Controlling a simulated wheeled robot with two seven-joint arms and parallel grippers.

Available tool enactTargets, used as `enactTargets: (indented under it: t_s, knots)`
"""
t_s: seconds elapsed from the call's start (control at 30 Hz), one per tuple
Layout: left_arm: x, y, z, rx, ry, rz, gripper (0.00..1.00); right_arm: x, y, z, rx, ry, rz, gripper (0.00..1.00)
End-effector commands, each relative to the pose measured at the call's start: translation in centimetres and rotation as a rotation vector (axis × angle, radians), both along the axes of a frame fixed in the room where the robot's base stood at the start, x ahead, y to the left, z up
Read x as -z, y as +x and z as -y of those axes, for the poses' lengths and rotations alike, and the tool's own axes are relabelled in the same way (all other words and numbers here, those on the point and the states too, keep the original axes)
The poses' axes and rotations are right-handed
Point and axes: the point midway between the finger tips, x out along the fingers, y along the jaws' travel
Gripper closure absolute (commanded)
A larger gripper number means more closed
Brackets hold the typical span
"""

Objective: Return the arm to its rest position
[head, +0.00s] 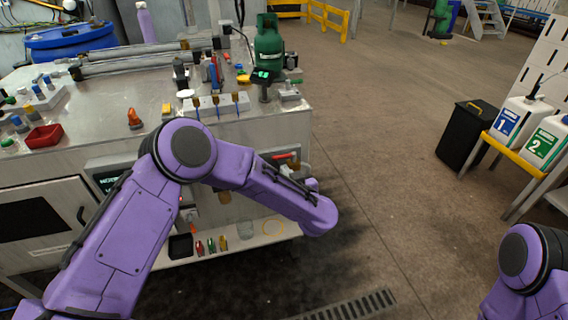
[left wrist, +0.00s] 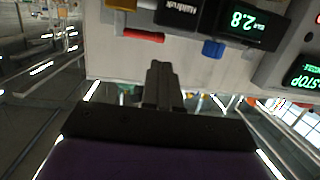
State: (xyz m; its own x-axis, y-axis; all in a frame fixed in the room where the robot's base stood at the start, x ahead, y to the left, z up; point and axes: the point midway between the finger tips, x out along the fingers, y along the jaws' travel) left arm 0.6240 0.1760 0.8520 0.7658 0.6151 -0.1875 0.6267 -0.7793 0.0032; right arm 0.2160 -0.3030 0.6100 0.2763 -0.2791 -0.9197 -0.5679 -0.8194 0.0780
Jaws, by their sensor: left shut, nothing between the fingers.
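My left arm, purple, reaches in from the lower left of the head view and bends at its elbow in front of the workbench (head: 90,150). Its forearm ends at the bench's right front corner, over the floor. My left gripper (left wrist: 161,75) shows in the left wrist view with its dark fingers together and nothing between them. It points toward the bench's front panel, apart from it as far as I can tell. In the head view its fingers are hidden by the arm. Only part of my right arm shows at the lower right; its gripper is out of view.
On the bench stand a green gas cylinder (head: 268,45), a red tray (head: 43,136) and a white rack (head: 216,107). A lower shelf (head: 215,245) holds small items. White canisters (head: 520,117) and a black bin (head: 467,130) stand at right. The floor between is clear.

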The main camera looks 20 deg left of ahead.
Motion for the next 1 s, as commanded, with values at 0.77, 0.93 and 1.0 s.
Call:
enactTargets:
  t_s: [0.77,0.93,1.0]
  knots:
    - [6.0,-7.3,5.2,0.235,-0.340,0.041,1.00,0.9,0.0,0.0,0.000,0.001,-0.001,0.57]
    - [17.1,-17.3,0.2,0.273,-0.525,-0.258,1.00,0.9,0.0,0.0,0.000,0.001,-0.001,0.57]
    - [20.3,-22.3,-2.3,0.236,-0.570,-0.394,1.00,0.9,0.0,0.0,-0.001,0.000,-0.001,0.57]
